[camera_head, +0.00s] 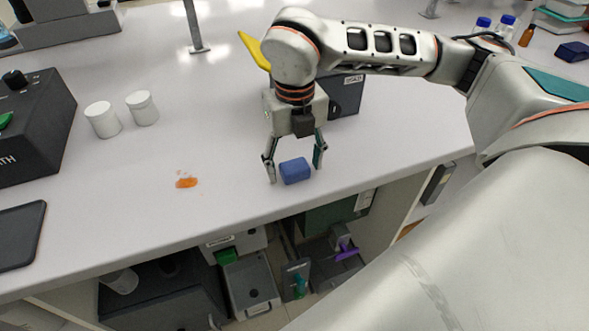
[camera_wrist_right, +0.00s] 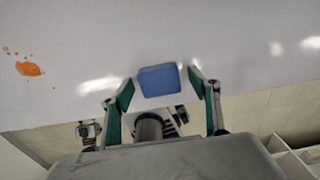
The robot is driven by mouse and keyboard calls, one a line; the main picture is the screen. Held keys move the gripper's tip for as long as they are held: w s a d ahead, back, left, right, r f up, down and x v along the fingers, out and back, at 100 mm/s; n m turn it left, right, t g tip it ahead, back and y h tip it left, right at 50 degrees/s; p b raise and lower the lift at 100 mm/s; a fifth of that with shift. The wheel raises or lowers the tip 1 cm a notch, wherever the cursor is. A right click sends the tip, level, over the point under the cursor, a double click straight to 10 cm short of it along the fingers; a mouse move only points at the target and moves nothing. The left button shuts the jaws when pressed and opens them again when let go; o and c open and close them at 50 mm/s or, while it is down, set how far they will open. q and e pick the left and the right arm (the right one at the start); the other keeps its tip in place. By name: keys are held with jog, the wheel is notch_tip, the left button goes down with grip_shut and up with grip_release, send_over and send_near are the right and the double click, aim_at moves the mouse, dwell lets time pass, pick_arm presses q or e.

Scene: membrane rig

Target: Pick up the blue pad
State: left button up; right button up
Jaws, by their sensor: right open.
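The blue pad (camera_head: 295,170) is a small block lying on the light grey bench top, close to its front edge. My right gripper (camera_head: 295,176) points down over it, open, with one finger on each side of the pad. In the right wrist view the pad (camera_wrist_right: 159,80) lies between and just beyond the two fingertips (camera_wrist_right: 160,83), with a gap on both sides. The pad appears to rest on the bench, not held. My left gripper is not in view.
An orange spill (camera_head: 187,182) lies left of the pad. Two white jars (camera_head: 103,119) stand further left, beside a dark device (camera_head: 32,125). A dark box (camera_head: 346,95) and a yellow object (camera_head: 254,50) are behind my gripper. The bench's front edge is close.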

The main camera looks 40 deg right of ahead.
aim_at(295, 165)
jog(key=shift+c, duration=0.3)
jog(key=c, duration=0.9)
notch_tip(295, 165, up, 20)
jog(key=p, duration=0.2)
